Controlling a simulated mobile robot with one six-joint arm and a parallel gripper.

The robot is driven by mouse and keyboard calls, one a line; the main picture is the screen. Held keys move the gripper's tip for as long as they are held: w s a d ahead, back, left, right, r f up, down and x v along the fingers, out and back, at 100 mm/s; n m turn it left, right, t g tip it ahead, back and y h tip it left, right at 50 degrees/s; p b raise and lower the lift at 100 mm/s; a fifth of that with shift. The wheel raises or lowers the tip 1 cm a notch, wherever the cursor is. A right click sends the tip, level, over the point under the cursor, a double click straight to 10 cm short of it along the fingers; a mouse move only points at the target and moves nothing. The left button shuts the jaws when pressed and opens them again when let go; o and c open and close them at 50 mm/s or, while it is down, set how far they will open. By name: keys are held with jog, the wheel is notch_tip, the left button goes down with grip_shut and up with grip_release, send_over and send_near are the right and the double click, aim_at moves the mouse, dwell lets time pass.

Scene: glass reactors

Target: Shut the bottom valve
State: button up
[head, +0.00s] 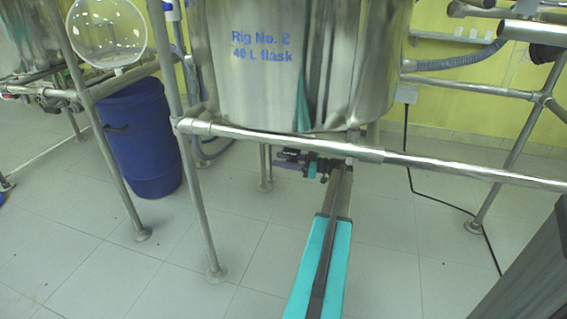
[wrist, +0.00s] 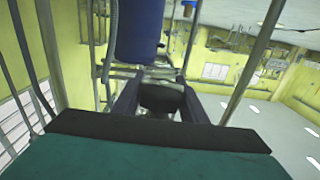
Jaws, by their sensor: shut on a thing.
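The steel vessel (head: 295,65) marked "Rig No. 2 40 L flask" hangs in a pipe frame in the head view. My gripper (head: 300,161) is below it, small and dark at the end of my teal and grey arm. In the wrist view, my gripper's two fingers (wrist: 158,96) stand on either side of a dark, rounded piece, which looks like the bottom valve's handle (wrist: 162,97). The gripper is shut on it. The valve body and how far the handle is turned cannot be made out.
A horizontal frame rail (head: 270,139) crosses in front of the vessel, above my arm. A blue barrel (head: 143,140) stands at the left, beside a frame leg (head: 203,215). A black cable (head: 440,200) lies on the floor at right. The tiled floor is otherwise largely clear.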

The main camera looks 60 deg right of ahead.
jog(key=shift+s+a+n+g+y, duration=0.2)
jog(key=shift+n+g+y, duration=0.45)
jog(key=shift+y, duration=0.3)
jog(key=shift+s+a+n+g+y, duration=0.15)
jog(key=shift+n+g+y, duration=0.35)
jog(key=shift+n+y, duration=0.35)
jog(key=shift+s+a+n+g+y, duration=0.1)
jog(key=shift+a+n+g+y, duration=0.1)
jog(key=shift+n+g+y, duration=0.6)
jog(key=shift+a+y, duration=0.1)
jog(key=shift+y, duration=0.2)
jog(key=o, duration=1.1)
jog(key=shift+c, duration=0.2)
jog(key=shift+b, duration=0.45)
